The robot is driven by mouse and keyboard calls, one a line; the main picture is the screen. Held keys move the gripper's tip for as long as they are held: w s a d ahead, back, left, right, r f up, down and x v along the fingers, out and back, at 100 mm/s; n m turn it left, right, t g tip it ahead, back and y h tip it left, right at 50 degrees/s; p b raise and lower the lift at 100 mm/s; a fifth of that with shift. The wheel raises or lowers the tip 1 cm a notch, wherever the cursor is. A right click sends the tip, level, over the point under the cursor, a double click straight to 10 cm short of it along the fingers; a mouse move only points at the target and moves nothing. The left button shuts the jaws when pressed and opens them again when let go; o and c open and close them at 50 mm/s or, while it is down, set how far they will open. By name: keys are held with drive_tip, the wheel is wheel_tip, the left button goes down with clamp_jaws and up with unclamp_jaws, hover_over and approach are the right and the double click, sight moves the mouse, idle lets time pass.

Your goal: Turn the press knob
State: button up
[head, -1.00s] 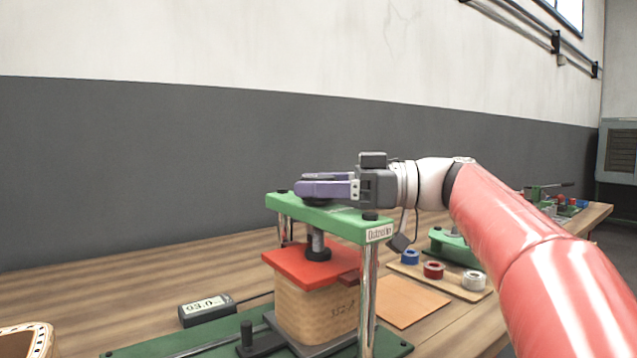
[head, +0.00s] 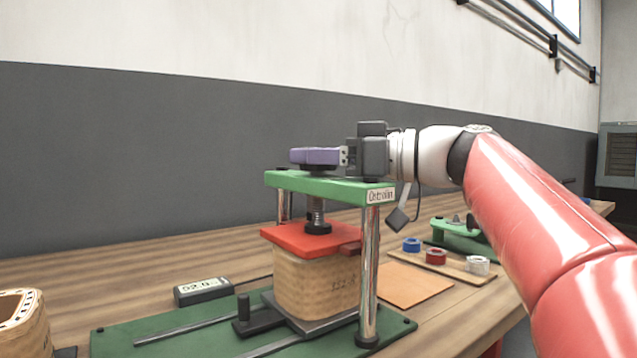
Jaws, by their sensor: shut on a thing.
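The green press (head: 340,185) stands on the wooden bench, with a green top beam, chrome posts and a green base. Its dark knob (head: 318,169) sits on top of the beam, mostly hidden by the purple fingers of my gripper (head: 312,157). My gripper reaches in level from the right and is shut on the knob. Below the beam, the threaded screw (head: 317,212) comes down to the red plate (head: 310,238), which lies on the tan wound coil block (head: 318,285). A small display (head: 203,291) left of the press reads about 52.
A tan coil (head: 24,322) stands at the far left. Right of the press are a brown sheet (head: 412,284), a tray with blue, red and white rolls (head: 436,257), and a green tool (head: 465,237). The bench behind the press is clear.

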drive_tip(key=shift+m+t+h+b, duration=0.35)
drive_tip(key=shift+m+t, duration=0.25)
drive_tip(key=shift+t, duration=0.2)
drive_tip(key=o, duration=1)
drive_tip(key=v, duration=0.7)
drive_tip(key=shift+s+d+b, duration=0.2)
drive_tip(key=shift+d+b, duration=0.1)
drive_tip(key=shift+d, duration=0.05)
